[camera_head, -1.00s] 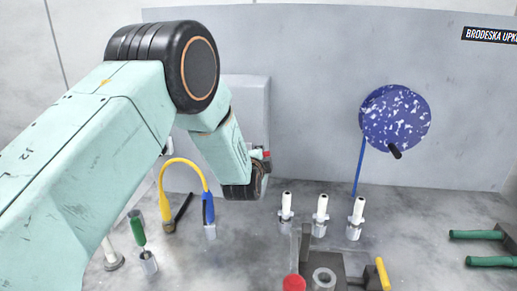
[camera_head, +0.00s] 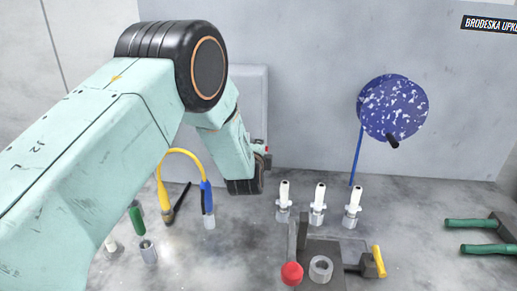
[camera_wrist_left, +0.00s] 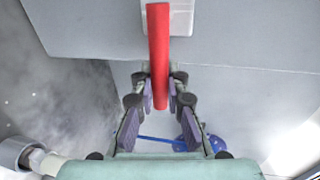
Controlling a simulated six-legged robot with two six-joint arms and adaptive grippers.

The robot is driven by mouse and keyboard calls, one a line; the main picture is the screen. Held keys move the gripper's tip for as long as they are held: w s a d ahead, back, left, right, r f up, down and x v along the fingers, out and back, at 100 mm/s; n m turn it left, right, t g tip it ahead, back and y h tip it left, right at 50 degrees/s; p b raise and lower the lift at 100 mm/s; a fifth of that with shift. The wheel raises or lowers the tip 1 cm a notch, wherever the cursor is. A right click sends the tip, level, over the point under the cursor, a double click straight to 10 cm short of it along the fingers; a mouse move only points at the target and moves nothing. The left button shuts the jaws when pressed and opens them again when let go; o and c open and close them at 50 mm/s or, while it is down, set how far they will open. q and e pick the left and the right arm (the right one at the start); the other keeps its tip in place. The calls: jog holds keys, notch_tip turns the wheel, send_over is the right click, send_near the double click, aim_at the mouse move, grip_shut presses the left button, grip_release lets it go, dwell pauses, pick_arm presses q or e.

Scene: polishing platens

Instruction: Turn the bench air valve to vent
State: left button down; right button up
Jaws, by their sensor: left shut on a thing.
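The valve's red lever handle (camera_wrist_left: 159,45) runs down the middle of the left wrist view from a pale fitting (camera_wrist_left: 181,18) on a grey panel. My left gripper (camera_wrist_left: 160,85) is shut on this lever, one finger on each side of it. In the head view my left gripper (camera_head: 244,180) is at the grey wall box (camera_head: 252,88). Only a small red bit of the valve (camera_head: 267,149) shows beside it; the rest is hidden behind my arm. My right gripper is in neither view.
A speckled blue disc (camera_head: 393,105) with a dark knob is on the back wall to the right. Several white-topped fittings (camera_head: 318,204), a yellow and blue hose (camera_head: 182,153), a red knob (camera_head: 292,273) and green-handled tools (camera_head: 478,224) are on the bench below.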

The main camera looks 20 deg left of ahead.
pick_arm(q)
jog(key=c, duration=1.7)
grip_release()
jog(key=shift+s+d+f, duration=0.1)
jog(key=shift+d+f, duration=0.05)
jog(key=shift+f, duration=0.05)
jog(key=o, duration=0.4)
jog(key=shift+r, duration=0.15)
jog(key=shift+c, duration=0.2)
jog(key=v, duration=1.2)
